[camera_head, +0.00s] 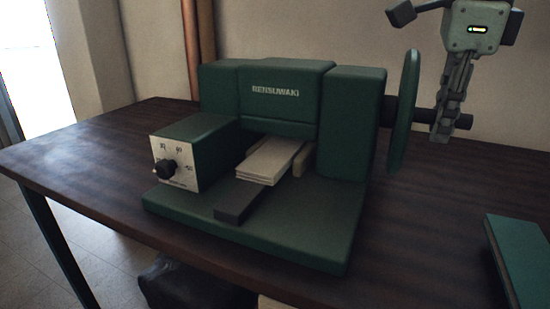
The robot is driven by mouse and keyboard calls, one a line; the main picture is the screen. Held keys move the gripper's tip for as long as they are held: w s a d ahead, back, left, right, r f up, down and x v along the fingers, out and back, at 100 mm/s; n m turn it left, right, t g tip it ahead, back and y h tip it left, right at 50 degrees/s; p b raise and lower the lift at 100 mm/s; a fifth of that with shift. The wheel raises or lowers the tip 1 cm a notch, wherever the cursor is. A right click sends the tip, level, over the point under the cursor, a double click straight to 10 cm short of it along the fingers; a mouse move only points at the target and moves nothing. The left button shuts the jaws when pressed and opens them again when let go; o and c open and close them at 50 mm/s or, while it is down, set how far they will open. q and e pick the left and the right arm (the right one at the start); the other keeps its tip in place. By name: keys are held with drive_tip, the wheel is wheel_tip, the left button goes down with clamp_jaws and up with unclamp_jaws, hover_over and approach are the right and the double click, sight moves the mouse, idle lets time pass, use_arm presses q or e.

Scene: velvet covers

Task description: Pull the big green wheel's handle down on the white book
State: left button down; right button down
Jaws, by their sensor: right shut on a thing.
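A green press machine (350,120) stands on the dark wooden table. The big green wheel (404,112) is on its right side, seen nearly edge-on. The wheel's dark handle (463,121) sticks out to the right. My right gripper (451,118) comes down from above and its fingers are shut on the handle. The white book (270,160) lies flat in the slot under the press head, its front end sticking out. Its back end is hidden under the head. My left gripper is not in view.
A control box with a black knob (166,169) sits at the machine's left. A dark bar (240,204) lies on the base in front of the book. A green object (522,258) lies at the table's right edge. The table (60,150) is clear at left.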

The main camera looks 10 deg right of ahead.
drive_tip(key=shift+s+a+f+b, duration=0.15)
drive_tip(key=shift+f+b, duration=0.25)
drive_tip(key=shift+f, duration=0.2)
drive_tip(key=shift+f+b, duration=0.4)
drive_tip(key=shift+f, duration=0.25)
drive_tip(key=shift+f+b, duration=0.35)
drive_tip(key=shift+f, duration=0.2)
